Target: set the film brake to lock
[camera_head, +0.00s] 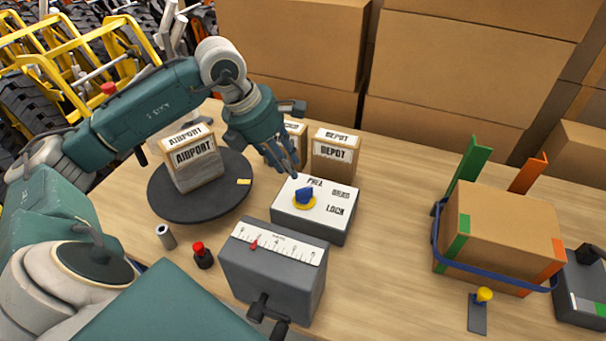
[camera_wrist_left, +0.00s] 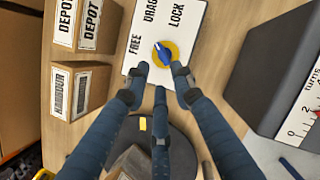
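The film brake is a grey box with a white top (camera_head: 286,216) marked FREE, DRAG and LOCK, in the middle of the table. Its blue knob (camera_head: 304,195) sits on a yellow disc; in the left wrist view the blue knob (camera_wrist_left: 165,52) shows just beyond my fingertips. I cannot tell for sure which word it points at. My left gripper (camera_head: 292,170) is above the back left of the box, pointing down. In the wrist view its fingers (camera_wrist_left: 160,76) are spread, with nothing between them. My right gripper is out of view.
A grey counter box (camera_head: 270,280) with a scale and crank stands in front of the brake. An AIRPORT carton sits on a black turntable (camera_head: 160,202) at left. DEPOT cartons (camera_head: 333,172) stand behind. A strapped carton (camera_head: 500,230) is at right.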

